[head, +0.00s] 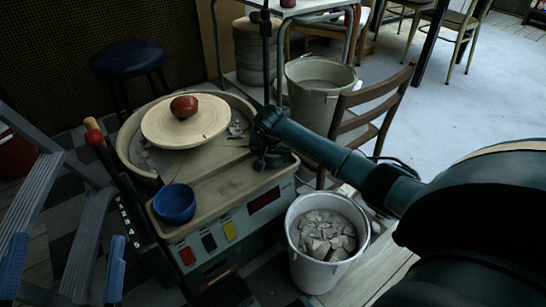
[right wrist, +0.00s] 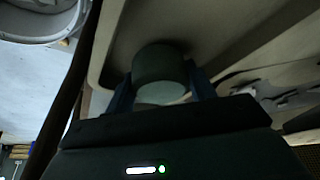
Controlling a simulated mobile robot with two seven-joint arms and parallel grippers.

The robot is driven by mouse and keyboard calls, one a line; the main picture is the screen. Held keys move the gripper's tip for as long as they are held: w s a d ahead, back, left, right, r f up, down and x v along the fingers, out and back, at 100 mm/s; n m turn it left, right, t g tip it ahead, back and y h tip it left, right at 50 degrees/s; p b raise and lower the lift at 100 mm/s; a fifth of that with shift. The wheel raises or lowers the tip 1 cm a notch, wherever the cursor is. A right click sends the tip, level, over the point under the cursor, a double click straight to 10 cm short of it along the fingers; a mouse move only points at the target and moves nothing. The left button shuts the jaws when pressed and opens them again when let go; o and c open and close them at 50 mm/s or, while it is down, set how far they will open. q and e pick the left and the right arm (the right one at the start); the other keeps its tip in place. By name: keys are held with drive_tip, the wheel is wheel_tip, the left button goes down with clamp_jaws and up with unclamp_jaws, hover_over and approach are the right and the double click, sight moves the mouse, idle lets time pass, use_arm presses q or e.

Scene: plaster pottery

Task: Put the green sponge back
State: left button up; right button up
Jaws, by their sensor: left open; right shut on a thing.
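The sponge (right wrist: 160,66) is a dull grey-green round block in the right wrist view, between the blue fingers of my right gripper (right wrist: 165,82). That gripper is shut on it. In the head view my right gripper (head: 268,152) is a dark shape at the right edge of the pottery wheel's tray (head: 225,180). The sponge cannot be made out there. In the right wrist view the pale tray surface lies close behind the sponge; I cannot tell if they touch. My left gripper (head: 67,240) is open and empty at the bottom left, its two blue fingers wide apart.
A blue bowl (head: 175,203) stands on the tray's front left. A reddish-brown lump (head: 184,106) sits on the round wheel head (head: 205,125). A white bucket of plaster chunks (head: 326,270) stands in front right. A chair (head: 365,115) and a larger bucket (head: 320,75) stand behind my right arm.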

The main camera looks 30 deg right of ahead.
drive_tip(key=o, duration=0.6)
drive_tip(key=shift+f, duration=0.1)
use_arm(q)
drive_tip(key=shift+r, duration=0.15)
use_arm(e)
drive_tip(key=shift+r, duration=0.25)
drive_tip(key=p+v, duration=0.1)
drive_tip(key=v, duration=0.1)
drive_tip(key=shift+r+p, duration=0.3)
drive_tip(key=shift+r, duration=0.1)
use_arm(q)
drive_tip(key=shift+s+a+f+n+g+y+p, duration=0.15)
drive_tip(key=shift+s+f+g+y+p, duration=0.15)
drive_tip(key=shift+f+y+p, duration=0.45)
drive_tip(key=shift+s+f+n+g+y+p, duration=0.2)
drive_tip(key=shift+f+g+p, duration=0.25)
drive_tip(key=shift+p, duration=0.5)
use_arm(e)
drive_tip(key=v, duration=0.9)
drive_tip(key=shift+s, duration=0.2)
drive_tip(key=shift+a, duration=0.15)
